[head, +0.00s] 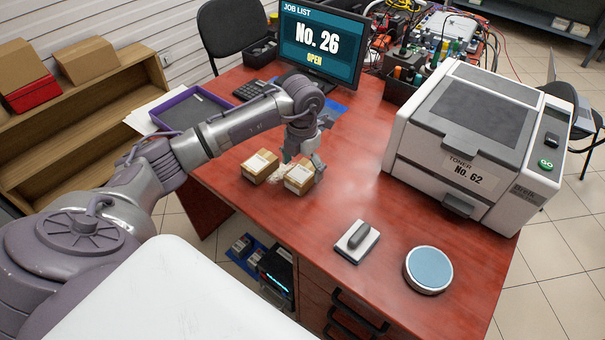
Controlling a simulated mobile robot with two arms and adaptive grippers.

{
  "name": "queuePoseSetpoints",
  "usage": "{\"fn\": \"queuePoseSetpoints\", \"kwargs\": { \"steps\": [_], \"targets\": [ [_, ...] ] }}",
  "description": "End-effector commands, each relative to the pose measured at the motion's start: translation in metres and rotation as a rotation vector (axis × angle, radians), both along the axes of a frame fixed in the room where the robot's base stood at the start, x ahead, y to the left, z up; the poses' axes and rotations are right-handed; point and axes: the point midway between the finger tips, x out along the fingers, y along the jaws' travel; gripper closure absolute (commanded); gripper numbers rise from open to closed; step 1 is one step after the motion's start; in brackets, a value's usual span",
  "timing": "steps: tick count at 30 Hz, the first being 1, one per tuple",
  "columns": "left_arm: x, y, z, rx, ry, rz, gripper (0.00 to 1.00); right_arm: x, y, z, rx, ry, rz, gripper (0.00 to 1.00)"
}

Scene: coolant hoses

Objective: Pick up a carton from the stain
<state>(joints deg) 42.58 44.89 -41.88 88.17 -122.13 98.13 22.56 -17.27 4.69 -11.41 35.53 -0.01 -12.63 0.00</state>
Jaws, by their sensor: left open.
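Two small brown cartons with pale labels sit side by side on the red-brown desk. The left carton (260,166) is clear of my gripper. The right carton (299,179) is directly below my left gripper (303,163). Its open fingers point down at the carton's far side, one near its top left and one by its right side; I cannot tell whether they touch it. A pale, whitish patch, which looks like the stain (276,174), shows between the cartons, partly hidden by them. My right gripper is out of view.
A large printer (470,140) stands at the right of the desk (340,200). A flat block with a grey handle (356,241) and a round blue-topped disc (428,269) lie near the front. A monitor (320,45), keyboard (250,90) and purple tray (190,110) stand behind.

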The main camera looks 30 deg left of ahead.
Motion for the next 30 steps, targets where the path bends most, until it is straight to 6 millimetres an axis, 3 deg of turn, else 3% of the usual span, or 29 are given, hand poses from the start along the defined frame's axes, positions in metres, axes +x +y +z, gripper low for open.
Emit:
{"fn": "queuePoseSetpoints", "kwargs": {
  "steps": [4, 12, 23, 30],
  "targets": [
    [0.000, 0.000, -0.016, -0.001, 0.001, 0.000, 0.08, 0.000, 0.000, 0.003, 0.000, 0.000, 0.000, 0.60],
    [0.000, 0.000, -0.019, 0.000, -0.002, -0.001, 0.10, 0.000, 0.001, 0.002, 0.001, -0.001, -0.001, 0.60],
    [0.000, 0.000, -0.018, 0.000, -0.001, 0.000, 0.70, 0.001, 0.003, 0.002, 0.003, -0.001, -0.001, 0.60],
    [0.000, 0.000, -0.018, 0.000, -0.002, 0.000, 0.74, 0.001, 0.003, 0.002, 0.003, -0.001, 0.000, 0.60]
  ]
}}
